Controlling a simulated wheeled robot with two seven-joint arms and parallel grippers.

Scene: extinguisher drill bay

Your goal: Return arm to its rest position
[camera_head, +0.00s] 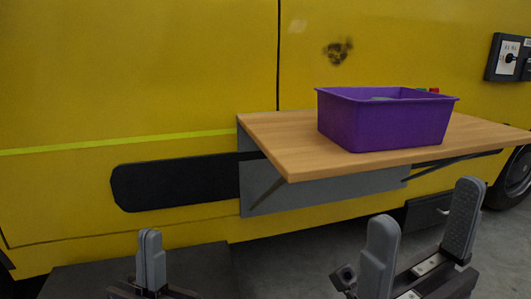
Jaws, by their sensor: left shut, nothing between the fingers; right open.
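My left gripper (150,262) is at the bottom left of the head view, with its two grey fingers together and nothing between them. My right gripper (420,238) is at the bottom right, with its two grey fingers wide apart and empty. Both grippers point upward in the picture, in front of and below the wooden shelf (275,140). Neither visibly touches anything. The arm links behind the grippers are mostly out of the frame.
A purple bin (385,122) stands on the shelf, with red and green items showing at its back right edge. The shelf is fixed to a yellow vehicle side (130,80). A black switch panel (508,58) is at the right. Grey floor (290,255) shows between the grippers.

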